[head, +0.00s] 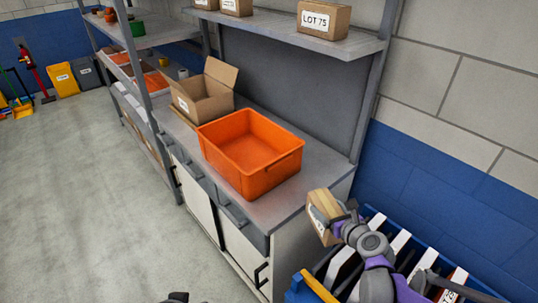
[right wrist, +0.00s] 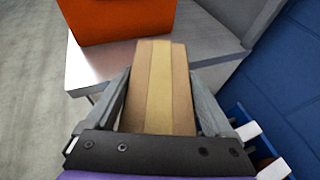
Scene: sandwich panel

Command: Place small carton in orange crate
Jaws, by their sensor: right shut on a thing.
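The small carton (head: 322,214) is a brown box with a tape strip and a white label. My right gripper (head: 337,217) is shut on it and holds it in the air off the right end of the workbench. In the right wrist view the carton (right wrist: 156,85) sits between the two fingers of the gripper (right wrist: 157,100). The orange crate (head: 250,150) stands empty on the bench, to the left of and beyond the carton. Its near part also shows at the top of the right wrist view (right wrist: 120,18). My left gripper cannot be made out.
The grey workbench (head: 290,205) has bare top in front of and right of the crate. An open cardboard box (head: 205,102) stands behind the crate. A shelf (head: 290,35) with cartons hangs above. A blue rack (head: 415,255) with white parts is right of the bench.

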